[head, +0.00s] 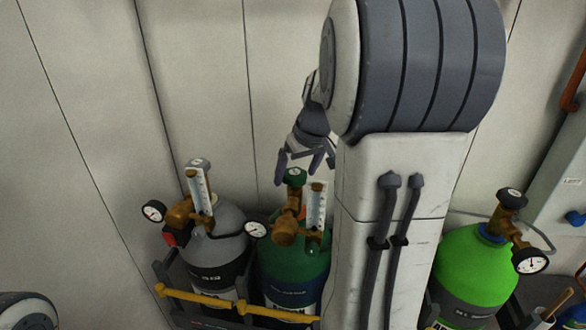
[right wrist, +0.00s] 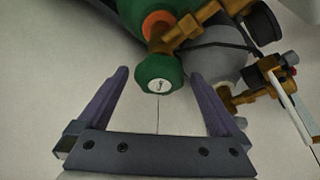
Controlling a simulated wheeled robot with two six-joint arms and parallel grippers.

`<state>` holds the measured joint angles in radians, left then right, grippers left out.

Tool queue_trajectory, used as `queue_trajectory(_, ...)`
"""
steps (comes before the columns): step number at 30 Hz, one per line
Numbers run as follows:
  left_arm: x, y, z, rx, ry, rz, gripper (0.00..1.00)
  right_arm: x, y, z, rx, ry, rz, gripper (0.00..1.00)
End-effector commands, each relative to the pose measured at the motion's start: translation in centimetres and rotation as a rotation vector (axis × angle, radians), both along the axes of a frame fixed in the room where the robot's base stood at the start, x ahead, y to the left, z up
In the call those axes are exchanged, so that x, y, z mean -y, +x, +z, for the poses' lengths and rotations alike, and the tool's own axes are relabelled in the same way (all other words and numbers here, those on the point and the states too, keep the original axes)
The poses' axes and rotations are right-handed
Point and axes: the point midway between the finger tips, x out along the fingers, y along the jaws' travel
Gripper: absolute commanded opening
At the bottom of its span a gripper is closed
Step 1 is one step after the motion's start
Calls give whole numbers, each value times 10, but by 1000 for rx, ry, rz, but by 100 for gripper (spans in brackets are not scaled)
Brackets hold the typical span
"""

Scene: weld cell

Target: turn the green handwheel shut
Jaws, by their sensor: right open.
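The green handwheel (head: 296,176) is the round knob on top of the brass valve of the dark green cylinder (head: 290,262). It also shows in the right wrist view (right wrist: 159,74), with a pale centre. My right gripper (head: 300,166) is open, pointing down just above the handwheel. In the right wrist view its two fingers (right wrist: 158,76) are spread, and the handwheel appears between the tips with a gap on each side. I cannot tell whether the tips reach past its rim. My left gripper is out of view.
A grey cylinder (head: 220,250) with gauges and a flow tube stands left of the dark green one, behind a yellow rail (head: 215,304). A bright green cylinder (head: 475,262) with a dark handwheel (head: 511,196) stands right. The wall (head: 80,130) is close behind.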

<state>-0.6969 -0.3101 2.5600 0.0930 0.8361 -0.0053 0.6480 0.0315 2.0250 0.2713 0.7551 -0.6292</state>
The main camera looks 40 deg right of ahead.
Motion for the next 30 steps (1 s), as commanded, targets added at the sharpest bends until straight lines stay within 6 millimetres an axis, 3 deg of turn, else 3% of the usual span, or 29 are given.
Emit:
queue_trajectory(5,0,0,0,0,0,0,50,0,0,0,0,0,0,100)
queue_trajectory(6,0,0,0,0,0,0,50,0,0,0,0,0,0,96)
queue_trajectory(12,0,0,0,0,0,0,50,0,0,0,0,0,0,20)
queue_trajectory(22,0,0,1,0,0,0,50,-1,0,1,0,-1,-42,18)
queue_trajectory(30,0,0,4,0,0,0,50,-3,1,1,2,-2,-206,18)
